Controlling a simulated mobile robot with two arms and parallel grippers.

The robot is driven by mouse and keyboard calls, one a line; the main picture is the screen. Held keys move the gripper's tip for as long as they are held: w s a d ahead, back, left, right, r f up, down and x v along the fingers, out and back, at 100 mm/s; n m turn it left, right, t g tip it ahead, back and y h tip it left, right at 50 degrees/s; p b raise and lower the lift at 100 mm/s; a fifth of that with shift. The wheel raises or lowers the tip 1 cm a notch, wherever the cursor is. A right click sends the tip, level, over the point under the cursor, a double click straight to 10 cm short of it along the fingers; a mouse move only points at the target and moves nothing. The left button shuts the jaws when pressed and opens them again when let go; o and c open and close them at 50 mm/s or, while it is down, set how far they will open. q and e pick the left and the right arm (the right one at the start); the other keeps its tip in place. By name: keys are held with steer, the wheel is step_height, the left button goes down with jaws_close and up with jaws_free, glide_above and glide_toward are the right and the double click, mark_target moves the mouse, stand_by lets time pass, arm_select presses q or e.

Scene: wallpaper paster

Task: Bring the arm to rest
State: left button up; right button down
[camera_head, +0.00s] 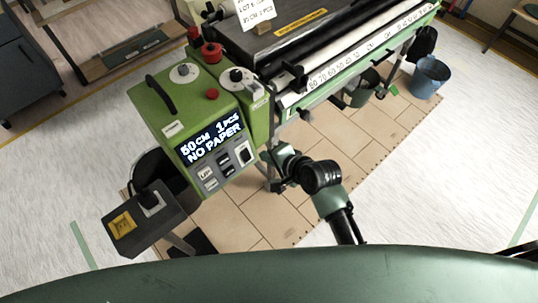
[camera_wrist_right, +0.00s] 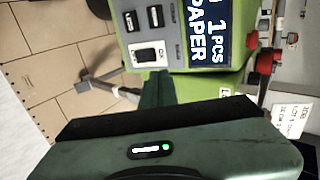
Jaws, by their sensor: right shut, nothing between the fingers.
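My right arm (camera_head: 328,198) reaches up from the bottom of the head view. Its gripper (camera_head: 277,160) is beside the right edge of the green machine's control box (camera_head: 158,112). In the right wrist view the gripper (camera_wrist_right: 156,80) is shut and empty, its fingertips just in front of the box's lower green edge. I cannot tell whether they touch it. The display (camera_head: 212,144) reads "50CM 1PCS NO PAPER". My left gripper is out of view.
The wallpaper machine's long ruler bed (camera_head: 345,72) extends to the upper right. A box with a yellow panel (camera_head: 123,223) stands out at the lower left. A blue bucket (camera_head: 429,77) is on the floor at right. Tan boards (camera_head: 330,132) cover the floor beneath; the right floor is clear.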

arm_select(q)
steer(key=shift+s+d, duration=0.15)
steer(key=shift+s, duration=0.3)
arm_select(e)
steer(key=shift+s+d+r, duration=0.25)
steer(key=shift+s+r, duration=0.05)
steer(key=shift+r, duration=0.2)
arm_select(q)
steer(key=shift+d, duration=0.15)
